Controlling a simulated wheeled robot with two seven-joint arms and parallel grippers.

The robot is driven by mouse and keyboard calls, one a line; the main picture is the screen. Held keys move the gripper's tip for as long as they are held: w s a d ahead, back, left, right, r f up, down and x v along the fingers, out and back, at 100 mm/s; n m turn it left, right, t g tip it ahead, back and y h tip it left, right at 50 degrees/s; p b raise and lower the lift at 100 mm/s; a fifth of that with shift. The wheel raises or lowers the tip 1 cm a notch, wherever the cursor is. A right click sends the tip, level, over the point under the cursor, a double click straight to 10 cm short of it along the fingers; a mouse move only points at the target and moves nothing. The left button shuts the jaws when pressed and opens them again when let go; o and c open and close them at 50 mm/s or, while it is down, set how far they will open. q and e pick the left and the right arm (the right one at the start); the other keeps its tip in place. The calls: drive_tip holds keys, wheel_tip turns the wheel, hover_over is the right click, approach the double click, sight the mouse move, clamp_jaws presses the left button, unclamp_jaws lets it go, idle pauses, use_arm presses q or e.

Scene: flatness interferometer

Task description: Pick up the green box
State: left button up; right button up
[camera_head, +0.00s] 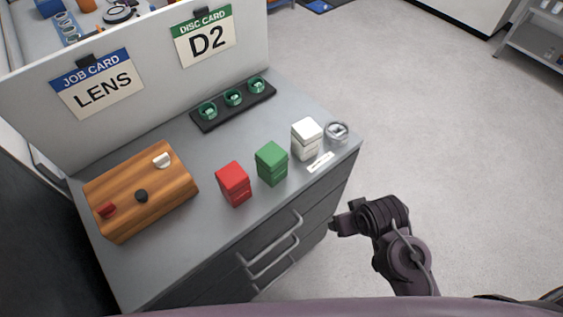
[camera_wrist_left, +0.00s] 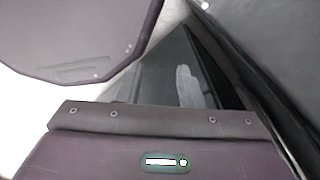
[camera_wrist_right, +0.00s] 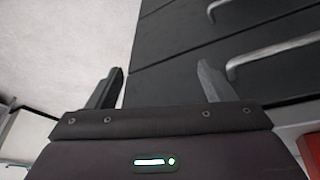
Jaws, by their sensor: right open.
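The green box (camera_head: 271,164) stands upright on the grey bench top near its front edge, between a red box (camera_head: 233,184) and a white box (camera_head: 306,139). My right gripper (camera_head: 338,226) is in front of the bench, to the right of and lower than the green box, apart from it. In the right wrist view my right gripper (camera_wrist_right: 160,86) is open and empty, with its two fingers spread before the drawer fronts. My left gripper is not in the head view; in the left wrist view its fingers are hard to make out against dark surfaces.
A wooden box (camera_head: 141,193) with knobs sits at the left of the bench. A black holder (camera_head: 206,124) with green-rimmed pieces lies at the back. A round metal item (camera_head: 337,132) stands at the right corner. Drawer handles (camera_head: 276,262) stick out in front. Floor at right is clear.

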wheel_tip(320, 180, up, 5)
drive_tip(key=w+a+t, duration=0.1)
drive_tip(key=w+t, duration=0.1)
drive_tip(key=n+t+y, duration=0.4)
drive_tip(key=n+y, duration=0.2)
drive_tip(key=y, duration=0.2)
approach(280, 164)
drive_tip(key=x, duration=0.5)
drive_tip(key=shift+w+d, duration=0.25)
drive_tip(key=shift+d, duration=0.15)
drive_tip(key=shift+s+a, duration=0.1)
drive_tip(key=shift+a, duration=0.2)
drive_tip(key=shift+a+y, duration=0.2)
drive_tip(key=shift+y, duration=0.1)
drive_tip(key=p+x, duration=0.2)
drive_tip(key=x, duration=0.5)
drive_tip(key=shift+w+a+f, duration=0.15)
drive_tip(key=shift+w, duration=0.15)
drive_tip(key=c, duration=1)
use_arm(q)
drive_tip(key=shift+s+d+r, duration=0.1)
drive_tip(key=shift+d+r, duration=0.05)
drive_tip(key=shift+r, duration=0.4)
drive_tip(key=shift+d+r, duration=0.1)
drive_tip(key=shift+r, duration=0.45)
use_arm(e)
drive_tip(key=shift+c, duration=0.6)
